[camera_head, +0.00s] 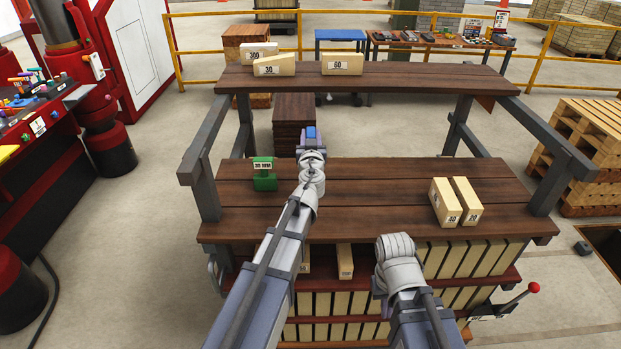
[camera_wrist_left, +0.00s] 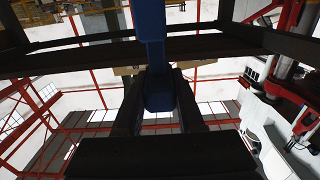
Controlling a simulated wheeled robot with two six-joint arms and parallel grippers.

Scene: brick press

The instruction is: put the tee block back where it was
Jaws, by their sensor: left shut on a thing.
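A blue block (camera_wrist_left: 157,88), which looks like the tee block, is between the fingers of my left gripper (camera_wrist_left: 158,108) in the left wrist view. The gripper is shut on it. In the head view the blue block (camera_head: 311,133) shows just beyond my left wrist, and the left gripper (camera_head: 310,152) is largely hidden by the arm. It appears above the far part of the workbench (camera_head: 360,195), but its height is unclear. My right arm ends near the bench's front edge; its wrist hides any fingers.
A green labelled stand (camera_head: 264,178) is left of my left wrist. Two numbered bricks (camera_head: 456,201) stand at the bench's right. The raised shelf (camera_head: 400,76) holds bricks marked 300, 30 and 60. Red machinery (camera_head: 95,110) is at left. The bench middle-right is clear.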

